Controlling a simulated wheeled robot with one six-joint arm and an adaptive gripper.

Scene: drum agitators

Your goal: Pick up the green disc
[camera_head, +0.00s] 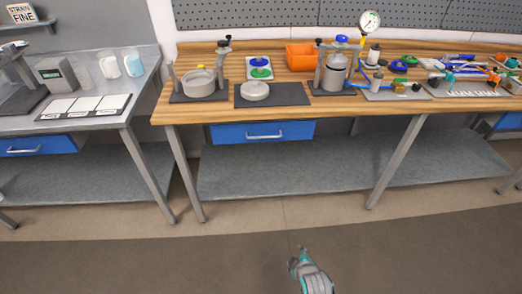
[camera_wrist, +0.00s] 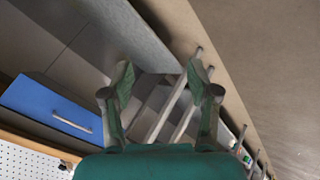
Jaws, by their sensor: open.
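My gripper (camera_head: 298,256) is low in front of the bench, over the floor, far from the disc. In the wrist view my gripper (camera_wrist: 162,85) is open with nothing between its fingers. The green disc does not show in the wrist view.
A round metal vessel (camera_head: 199,83) stands left of the tray. A white round lid (camera_head: 255,90) on a dark mat is in front of it. An orange bin (camera_head: 300,56) and a metal drum (camera_head: 335,72) stand to the right. The floor before the bench is clear.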

